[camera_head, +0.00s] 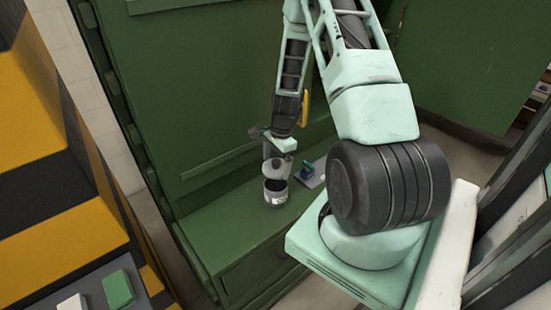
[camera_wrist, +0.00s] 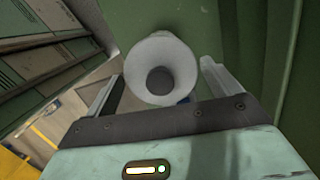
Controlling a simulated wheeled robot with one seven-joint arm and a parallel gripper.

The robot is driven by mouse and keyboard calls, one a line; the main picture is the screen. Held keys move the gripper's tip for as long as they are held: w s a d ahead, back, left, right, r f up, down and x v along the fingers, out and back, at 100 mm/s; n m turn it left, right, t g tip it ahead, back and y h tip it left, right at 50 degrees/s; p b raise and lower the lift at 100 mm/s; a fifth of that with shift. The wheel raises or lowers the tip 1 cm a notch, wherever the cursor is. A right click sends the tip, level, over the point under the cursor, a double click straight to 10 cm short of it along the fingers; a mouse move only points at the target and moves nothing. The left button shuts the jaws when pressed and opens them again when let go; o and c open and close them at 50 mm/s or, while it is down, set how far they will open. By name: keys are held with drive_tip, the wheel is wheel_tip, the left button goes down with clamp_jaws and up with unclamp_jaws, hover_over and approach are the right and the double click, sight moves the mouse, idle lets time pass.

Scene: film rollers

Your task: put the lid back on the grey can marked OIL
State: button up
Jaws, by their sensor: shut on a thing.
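The grey can (camera_head: 276,198) stands upright on the green ledge, with its dark open mouth facing up; its marking is too small to read. My gripper (camera_head: 272,150) is just above it, pointing down and shut on the pale grey lid (camera_head: 274,169). The lid appears a little above the can's mouth, apart from it. In the wrist view the lid (camera_wrist: 142,70) is a round pale disc with a dark round centre, between the two fingers of my gripper (camera_wrist: 160,85). The lid hides the can in that view.
A small blue and green object (camera_head: 307,170) on a grey plate lies on the ledge (camera_head: 235,232) right of the can. A green panel (camera_head: 200,90) rises behind. Yellow and black striped surfaces (camera_head: 50,200) are at the left. The ledge left of the can is clear.

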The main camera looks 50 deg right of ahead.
drive_tip(key=shift+f+b, duration=2.2)
drive_tip(key=shift+f, duration=0.95)
drive_tip(key=shift+f, duration=0.15)
drive_tip(key=o, duration=0.7)
drive_tip(key=shift+r+p, duration=2.4)
drive_tip(key=shift+r, duration=1.15)
